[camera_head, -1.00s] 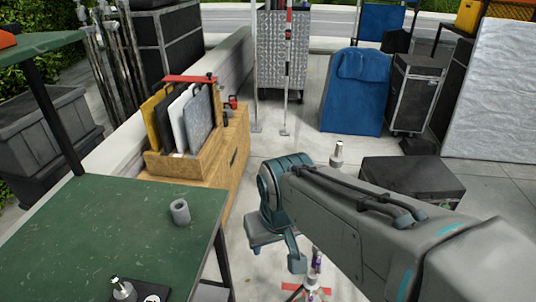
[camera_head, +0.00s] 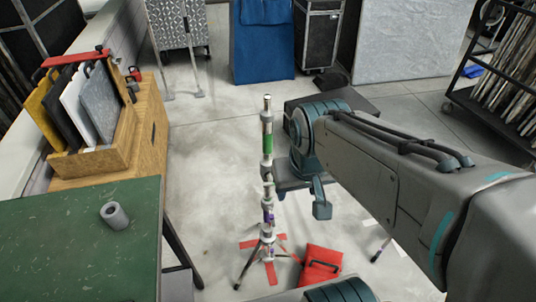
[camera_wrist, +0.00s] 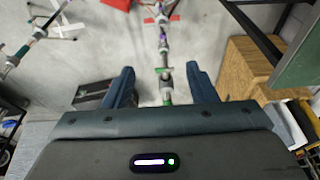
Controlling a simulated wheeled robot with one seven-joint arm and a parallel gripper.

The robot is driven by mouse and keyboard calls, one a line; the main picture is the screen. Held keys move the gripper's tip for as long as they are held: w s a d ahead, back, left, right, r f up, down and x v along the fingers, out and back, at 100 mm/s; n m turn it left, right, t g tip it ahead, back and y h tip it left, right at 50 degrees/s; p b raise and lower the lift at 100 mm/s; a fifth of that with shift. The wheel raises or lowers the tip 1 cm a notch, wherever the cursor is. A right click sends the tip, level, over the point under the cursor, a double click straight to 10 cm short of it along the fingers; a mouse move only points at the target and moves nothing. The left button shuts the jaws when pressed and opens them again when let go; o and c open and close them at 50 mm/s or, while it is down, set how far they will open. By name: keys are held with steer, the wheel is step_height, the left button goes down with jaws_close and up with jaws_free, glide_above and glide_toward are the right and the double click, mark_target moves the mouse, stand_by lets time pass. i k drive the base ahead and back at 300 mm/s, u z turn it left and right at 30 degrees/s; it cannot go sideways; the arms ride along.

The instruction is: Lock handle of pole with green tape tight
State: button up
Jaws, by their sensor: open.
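The pole with green tape (camera_head: 267,145) stands upright on a tripod base just left of my gripper in the head view. It has purple bands lower down and several clamp collars. In the wrist view the pole (camera_wrist: 163,45) runs down between my two gripper fingers (camera_wrist: 161,68), with green tape between them. My gripper is open, and a gap shows between the pole and each finger. The lock handle is too small to make out clearly. In the head view one finger shows beside the pole, while the rest of the gripper is partly hidden by my arm.
A green table (camera_head: 70,235) with a grey roll (camera_head: 114,215) stands at the left, beside a wooden cabinet (camera_head: 150,140). A red case (camera_head: 320,265) lies near the tripod's feet. A second pole (camera_wrist: 30,42) shows at the left of the wrist view. Floor left of the pole is clear.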

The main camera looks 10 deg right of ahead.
mark_target(270, 176)
steer(key=u, duration=1.3)
steer(key=k, duration=1.1)
steer(key=z, duration=1.3)
steer(key=i, duration=0.5)
steer(key=u, duration=0.05)
